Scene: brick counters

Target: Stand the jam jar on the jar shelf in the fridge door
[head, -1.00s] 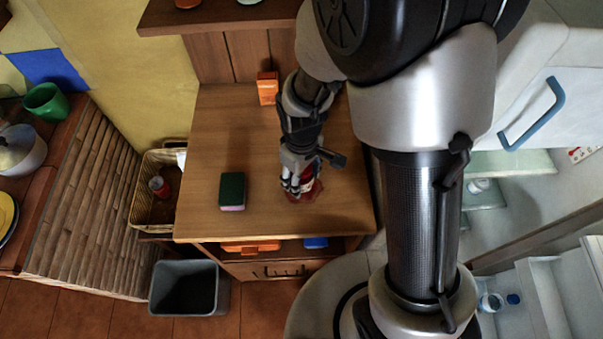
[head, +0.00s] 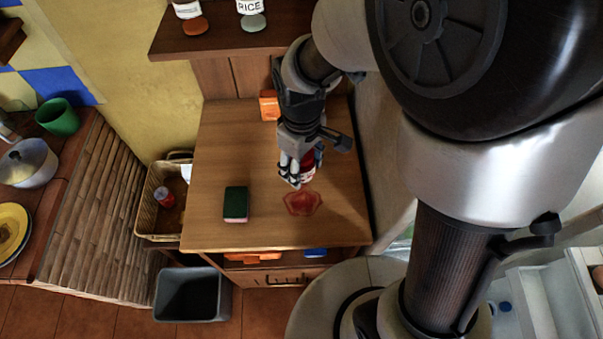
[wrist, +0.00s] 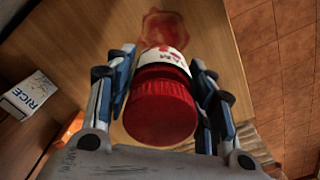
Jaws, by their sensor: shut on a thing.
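The jam jar has a red lid and a white label. It shows large between the fingers in the wrist view (wrist: 160,100), and partly behind them in the head view (head: 309,163). My gripper (head: 299,172) is shut on the jar, with a finger on each side, also in the wrist view (wrist: 160,92). The jar is held above the wooden table (head: 260,225). A red jam stain (head: 303,201) lies on the table below it. The fridge door (head: 560,285) shows only in part at the lower right; my arm hides much of that side, and I cannot make out the jar shelf.
A green sponge (head: 236,204) and an orange box (head: 269,105) are on the table. A wooden shelf (head: 225,44) with jars is behind. A basket (head: 150,222) and grey bin (head: 191,294) stand left of the table.

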